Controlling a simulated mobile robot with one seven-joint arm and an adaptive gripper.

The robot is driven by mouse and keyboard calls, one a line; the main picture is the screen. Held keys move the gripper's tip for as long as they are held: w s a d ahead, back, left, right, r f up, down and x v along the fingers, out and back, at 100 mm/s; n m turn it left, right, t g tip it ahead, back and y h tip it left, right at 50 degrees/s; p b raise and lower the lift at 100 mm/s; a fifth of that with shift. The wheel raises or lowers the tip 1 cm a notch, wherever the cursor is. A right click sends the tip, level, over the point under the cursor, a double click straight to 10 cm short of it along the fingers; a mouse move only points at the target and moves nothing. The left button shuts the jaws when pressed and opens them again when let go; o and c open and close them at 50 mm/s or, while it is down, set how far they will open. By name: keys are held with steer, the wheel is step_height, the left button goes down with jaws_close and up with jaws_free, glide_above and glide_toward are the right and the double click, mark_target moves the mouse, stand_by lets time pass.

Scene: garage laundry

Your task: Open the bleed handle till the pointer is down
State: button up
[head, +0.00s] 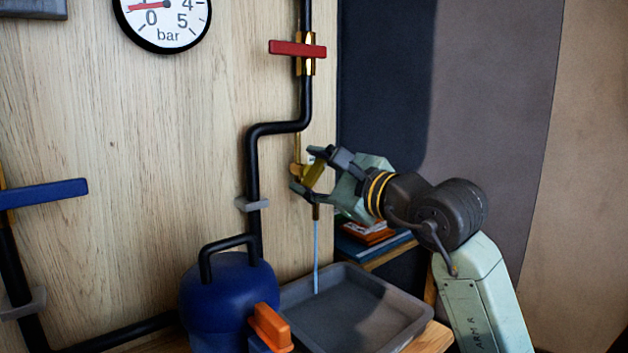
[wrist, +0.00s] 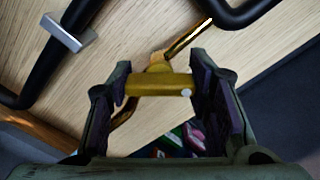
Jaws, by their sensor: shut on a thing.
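The bleed handle (wrist: 160,84) is a short brass bar, held between the two fingers of my gripper (wrist: 162,88) in the wrist view. In the head view my gripper (head: 312,174) is at the thin brass bleed pipe, and the handle (head: 315,172) shows yellow and tilted between its fingers. A thin stream of water (head: 316,255) runs from the outlet below the gripper down into the grey tray. The round pressure gauge (head: 163,16) is cut off by the top edge. Its red pointer (head: 150,6) points left, near the 0.
The grey tray (head: 415,318) stands on a wooden surface. A blue canister (head: 225,300) and an orange-topped item (head: 270,327) stand beside it. A red lever (head: 297,49) lies across the black pipe; a blue lever (head: 45,193) is at left. Books (head: 370,245) lie behind my gripper.

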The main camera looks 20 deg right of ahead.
stand_by(0.4)
steer(key=o, duration=1.2)
steer(key=shift+c, duration=0.2)
steer(key=v, duration=1.2)
steer(key=shift+c, duration=0.3)
